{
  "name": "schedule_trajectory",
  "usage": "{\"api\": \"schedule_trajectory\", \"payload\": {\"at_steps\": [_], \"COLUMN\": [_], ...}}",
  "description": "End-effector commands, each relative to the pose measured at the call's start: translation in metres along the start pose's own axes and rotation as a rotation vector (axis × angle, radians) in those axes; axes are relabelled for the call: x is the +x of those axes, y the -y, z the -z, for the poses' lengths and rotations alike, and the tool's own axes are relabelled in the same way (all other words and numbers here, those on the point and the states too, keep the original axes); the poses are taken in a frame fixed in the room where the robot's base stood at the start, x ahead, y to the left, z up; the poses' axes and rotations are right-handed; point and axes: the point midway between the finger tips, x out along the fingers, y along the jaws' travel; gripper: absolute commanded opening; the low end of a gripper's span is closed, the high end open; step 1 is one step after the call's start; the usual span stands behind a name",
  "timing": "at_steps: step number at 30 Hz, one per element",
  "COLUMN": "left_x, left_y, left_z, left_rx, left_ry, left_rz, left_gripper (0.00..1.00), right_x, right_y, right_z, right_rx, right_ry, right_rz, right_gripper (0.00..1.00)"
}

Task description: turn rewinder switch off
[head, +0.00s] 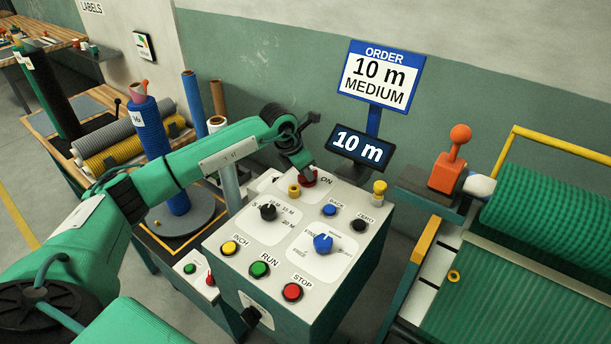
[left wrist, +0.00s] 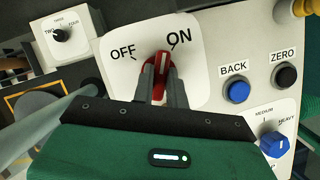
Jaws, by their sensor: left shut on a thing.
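The rewinder switch is a red rotary knob with a white line on the control panel; it shows in the left wrist view (left wrist: 163,61) between the OFF and ON labels. Its white line points nearly straight up in that view, leaning slightly toward ON. My left gripper (left wrist: 162,84) is shut on the red knob, one finger on each side. In the head view my left gripper (head: 303,170) reaches down to the knob at the panel's back edge and hides part of it. My right gripper is not in view.
The control panel (head: 228,262) also bears a black dial (head: 268,211), a blue dial (head: 323,243) and several push buttons near the knob. The display (head: 360,148) reads 10 m behind it. A blue roll (head: 150,128) stands left; green netting (head: 560,220) lies right.

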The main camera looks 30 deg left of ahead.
Motion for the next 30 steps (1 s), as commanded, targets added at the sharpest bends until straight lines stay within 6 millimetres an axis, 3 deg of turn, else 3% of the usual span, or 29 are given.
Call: {"api": "schedule_trajectory", "payload": {"at_steps": [26, 30], "left_x": [0.003, 0.003], "left_y": [0.004, 0.005], "left_z": [-0.002, -0.003], "left_rx": [-0.766, -0.875], "left_ry": [0.005, 0.004], "left_rz": [-0.319, -0.363], "left_gripper": [0.00, 0.00], "right_x": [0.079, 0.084], "right_y": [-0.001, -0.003], "right_z": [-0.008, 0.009], "right_rx": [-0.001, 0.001], "right_ry": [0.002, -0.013], "right_rz": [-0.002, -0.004], "right_gripper": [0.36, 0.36]}}
